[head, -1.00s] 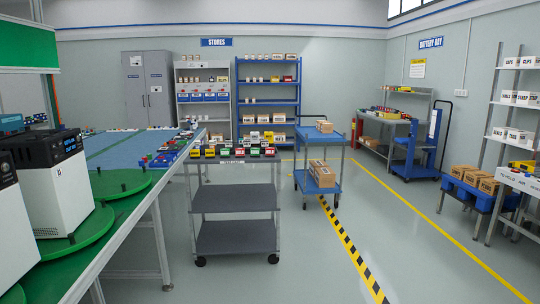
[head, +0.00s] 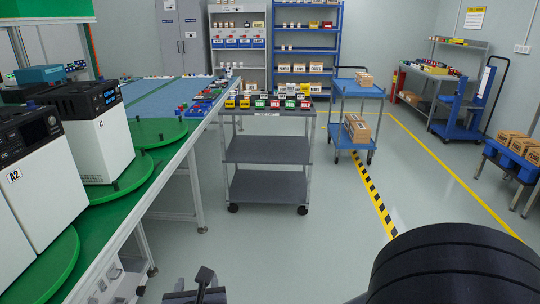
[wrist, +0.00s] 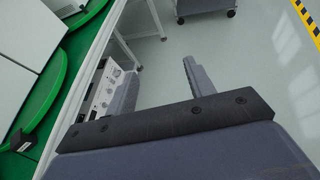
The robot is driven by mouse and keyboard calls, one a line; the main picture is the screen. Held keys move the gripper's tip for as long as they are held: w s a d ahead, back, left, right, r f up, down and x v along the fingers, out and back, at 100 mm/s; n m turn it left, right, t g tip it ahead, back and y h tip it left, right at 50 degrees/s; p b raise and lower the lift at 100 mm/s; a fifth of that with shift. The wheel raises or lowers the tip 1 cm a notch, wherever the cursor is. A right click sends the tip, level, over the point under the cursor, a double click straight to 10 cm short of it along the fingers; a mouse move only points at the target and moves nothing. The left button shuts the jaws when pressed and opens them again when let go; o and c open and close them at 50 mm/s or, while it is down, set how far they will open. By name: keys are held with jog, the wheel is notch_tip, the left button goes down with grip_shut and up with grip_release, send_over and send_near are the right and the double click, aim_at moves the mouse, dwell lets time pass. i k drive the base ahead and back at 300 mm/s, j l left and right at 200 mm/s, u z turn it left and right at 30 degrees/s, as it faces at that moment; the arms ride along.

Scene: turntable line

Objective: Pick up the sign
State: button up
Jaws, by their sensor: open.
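No single sign stands out as the task's one. Small coloured blocks with white labels (head: 275,101) stand in rows on the top shelf of the grey cart (head: 268,150); their text is too small to read. A yellow and white notice (head: 474,19) hangs on the far right wall. My gripper (wrist: 158,78) is open and empty in the wrist view, with its two fingers apart above the floor. In the head view, part of my gripper (head: 200,288) shows at the bottom edge, well in front of the cart.
A green-topped bench (head: 150,205) with turntables and white power units (head: 105,140) runs along the left. A blue cart with boxes (head: 355,110) stands behind right. Yellow-black floor tape (head: 374,190) crosses the clear floor at right.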

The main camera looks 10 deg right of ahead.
aim_at(305, 106)
jog(key=i+l+z, duration=0.3)
jog(key=i, duration=0.4)
jog(key=i+j+z, duration=0.1)
jog(key=i+z, duration=0.15)
jog(key=i, duration=1.4)
jog(key=i+z, duration=0.15)
jog(key=i, duration=0.7)
jog(key=i+j, duration=0.2)
jog(key=i, duration=0.7)
